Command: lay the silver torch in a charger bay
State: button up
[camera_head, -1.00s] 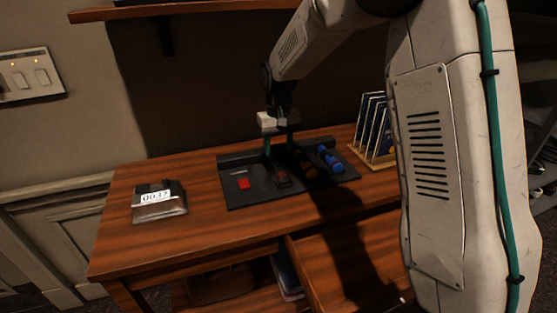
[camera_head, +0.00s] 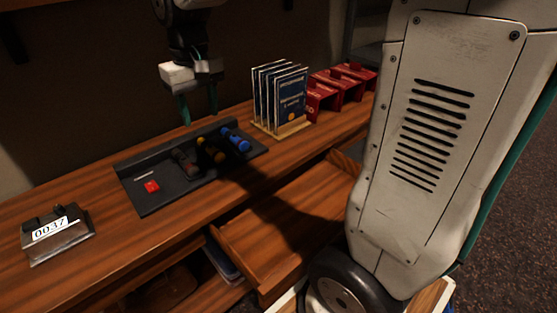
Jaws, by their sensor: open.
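The black charger (camera_head: 165,197) lies on the wooden desk, with a raised back edge and a red patch near its left end. Several torches lie side by side in its right part: a dark one (camera_head: 186,163), a yellow-brown one (camera_head: 212,151) and a blue one (camera_head: 236,140). I cannot make out a clearly silver torch; the dark one's colour is uncertain in the shade. My gripper (camera_head: 198,107) is open and empty, above the back edge of the charger with its green fingers pointing down.
A device labelled 0037 (camera_head: 56,236) sits at the desk's left. A wooden rack with blue booklets (camera_head: 285,98) stands right of the charger, with red holders (camera_head: 340,88) beyond it. An open drawer (camera_head: 285,232) juts out below the desk front.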

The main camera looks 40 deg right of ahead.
jog(key=s+d, duration=0.1)
jog(key=s, duration=2.3)
jog(key=shift+d+f+t, duration=0.2)
jog(key=shift+f+t, duration=0.1)
jog(key=shift+f, duration=0.15)
jog(key=shift+c, duration=0.3)
